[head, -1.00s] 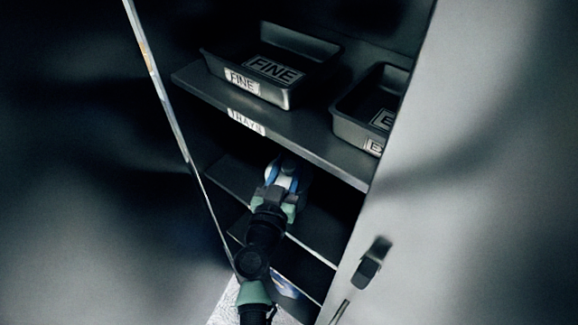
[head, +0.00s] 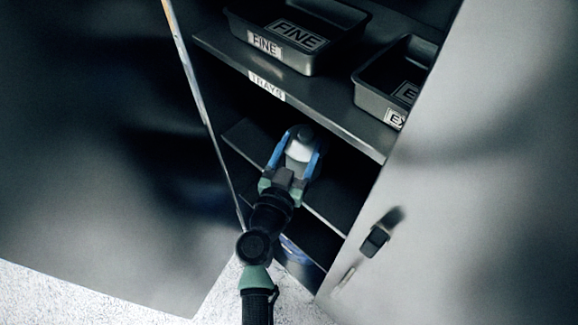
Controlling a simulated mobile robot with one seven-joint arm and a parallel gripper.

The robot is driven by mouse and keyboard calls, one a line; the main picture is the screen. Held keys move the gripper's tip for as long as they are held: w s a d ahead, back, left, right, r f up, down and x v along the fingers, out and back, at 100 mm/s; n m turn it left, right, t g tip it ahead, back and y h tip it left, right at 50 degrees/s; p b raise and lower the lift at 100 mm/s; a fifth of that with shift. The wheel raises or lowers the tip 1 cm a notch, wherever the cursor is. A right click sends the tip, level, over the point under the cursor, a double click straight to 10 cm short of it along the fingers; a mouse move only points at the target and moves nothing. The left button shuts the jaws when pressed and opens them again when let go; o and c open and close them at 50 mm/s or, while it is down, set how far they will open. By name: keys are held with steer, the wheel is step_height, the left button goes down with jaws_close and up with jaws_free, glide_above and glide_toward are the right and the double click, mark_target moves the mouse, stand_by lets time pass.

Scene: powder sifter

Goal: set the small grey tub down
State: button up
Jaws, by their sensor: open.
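The small grey tub (head: 299,151) is inside the cabinet, on or just over the shelf (head: 330,203) below the trays. It is pale grey with a dark knob-like top. My gripper (head: 303,146) reaches in from below, with its blue fingers on either side of the tub. The jaws are open around it. The tub's base is hidden by my gripper, so I cannot see its contact with the shelf.
The upper shelf (head: 330,117) holds a dark tray marked FINE (head: 300,62) and another dark tray (head: 376,102) at right. Cabinet doors stand open at left (head: 100,180) and right (head: 450,200). A lower shelf shows beneath, and pale floor (head: 60,295) in front.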

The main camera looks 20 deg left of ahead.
steer(key=s, duration=0.8)
stand_by(0.4)
